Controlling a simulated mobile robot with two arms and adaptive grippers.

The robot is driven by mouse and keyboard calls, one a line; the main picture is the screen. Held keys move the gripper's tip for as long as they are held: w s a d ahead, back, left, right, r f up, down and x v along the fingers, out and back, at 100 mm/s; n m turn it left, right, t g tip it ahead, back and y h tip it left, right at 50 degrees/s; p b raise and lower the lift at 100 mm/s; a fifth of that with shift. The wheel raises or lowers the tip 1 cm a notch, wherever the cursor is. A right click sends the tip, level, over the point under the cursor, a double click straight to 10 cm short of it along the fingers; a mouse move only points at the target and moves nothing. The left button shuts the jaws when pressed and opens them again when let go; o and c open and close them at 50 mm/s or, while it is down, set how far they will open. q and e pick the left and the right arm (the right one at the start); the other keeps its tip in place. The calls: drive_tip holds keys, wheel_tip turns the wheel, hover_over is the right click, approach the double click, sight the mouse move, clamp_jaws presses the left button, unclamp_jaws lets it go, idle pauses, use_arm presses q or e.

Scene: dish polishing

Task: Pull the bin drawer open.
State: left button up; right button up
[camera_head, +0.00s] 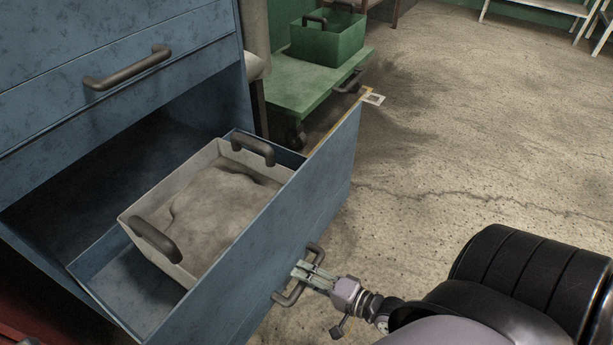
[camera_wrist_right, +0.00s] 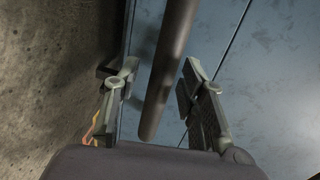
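The blue bin drawer (camera_head: 290,235) is pulled well out of the blue cabinet (camera_head: 60,60). Inside it sits a grey bin (camera_head: 190,265) with two dark handles, filled with a pale, lumpy material. The drawer's dark handle (camera_head: 290,294) is on its front face. My right gripper (camera_head: 308,270) is at this handle. In the right wrist view, the handle bar (camera_wrist_right: 168,70) passes between its two spread fingers, with a gap visible on the left side; contact is not clear. My left gripper is not in view.
A closed upper drawer with a handle (camera_head: 128,68) is above the open one. A green cart (camera_head: 310,85) carrying a green bin (camera_head: 328,40) stands behind the drawer. The cracked concrete floor (camera_head: 460,130) to the right is clear.

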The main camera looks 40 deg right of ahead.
drive_tip(key=shift+s, duration=0.1)
drive_tip(key=v, duration=1.2)
